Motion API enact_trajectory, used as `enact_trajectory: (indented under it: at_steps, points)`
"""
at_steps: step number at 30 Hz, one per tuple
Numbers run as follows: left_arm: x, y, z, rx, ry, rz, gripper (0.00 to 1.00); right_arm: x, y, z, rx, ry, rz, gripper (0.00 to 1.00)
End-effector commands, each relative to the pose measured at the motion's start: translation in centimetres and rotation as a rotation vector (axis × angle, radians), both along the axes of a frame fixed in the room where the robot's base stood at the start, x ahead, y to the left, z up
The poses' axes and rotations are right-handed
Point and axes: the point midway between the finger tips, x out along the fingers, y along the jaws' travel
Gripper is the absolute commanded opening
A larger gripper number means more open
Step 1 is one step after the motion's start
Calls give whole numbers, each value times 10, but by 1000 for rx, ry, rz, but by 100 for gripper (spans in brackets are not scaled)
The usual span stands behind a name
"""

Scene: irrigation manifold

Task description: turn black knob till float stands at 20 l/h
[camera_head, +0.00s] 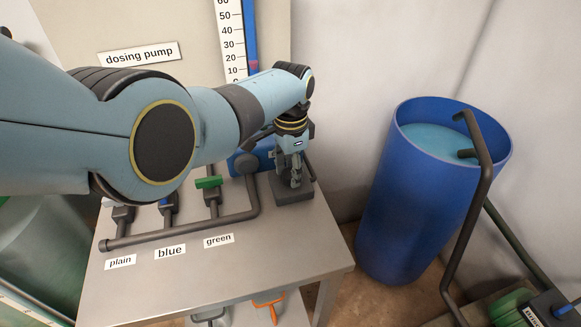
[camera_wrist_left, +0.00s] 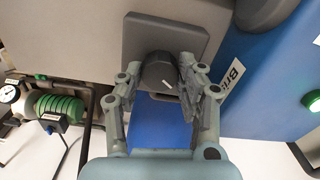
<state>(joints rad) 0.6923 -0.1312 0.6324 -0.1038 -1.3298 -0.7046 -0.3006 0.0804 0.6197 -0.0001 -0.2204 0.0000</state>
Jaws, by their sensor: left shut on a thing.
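My left gripper (camera_head: 294,182) points down at a dark grey block (camera_head: 294,196) at the table's right end. In the left wrist view, its two fingers (camera_wrist_left: 162,78) are shut on the black knob (camera_wrist_left: 158,70), one on each side. The knob has a short white mark and sits on a grey square plate (camera_wrist_left: 190,40). The knob itself cannot be made out in the head view. The flow scale (camera_head: 234,40) stands upright at the back beside a blue strip. A small pinkish float (camera_head: 254,66) shows between the 10 and 20 marks. My arm hides the scale's lower end.
Pipes with valves labelled plain, blue and green (camera_head: 212,183) lie left of the gripper. A blue barrel (camera_head: 405,220) of liquid with a dark pipe (camera_head: 482,190) stands right of the table (camera_head: 230,275). The table's front is clear.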

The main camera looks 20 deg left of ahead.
Motion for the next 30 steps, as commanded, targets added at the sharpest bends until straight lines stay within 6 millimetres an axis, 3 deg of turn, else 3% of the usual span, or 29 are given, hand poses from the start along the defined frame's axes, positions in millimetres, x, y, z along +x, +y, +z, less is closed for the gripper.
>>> enact_trajectory:
  at_steps: [10,27,28,30]
  points:
    - [-1,0,-1,0,3,155,5,0,0,3,0,-1,0,81]
    - [-1,0,-2,0,3,187,5,1,0,4,0,-1,0,81]
    - [-1,0,-2,0,3,187,39,1,0,4,0,-1,0,81]
    - [-1,0,-2,0,3,186,48,1,0,4,0,-1,0,81]
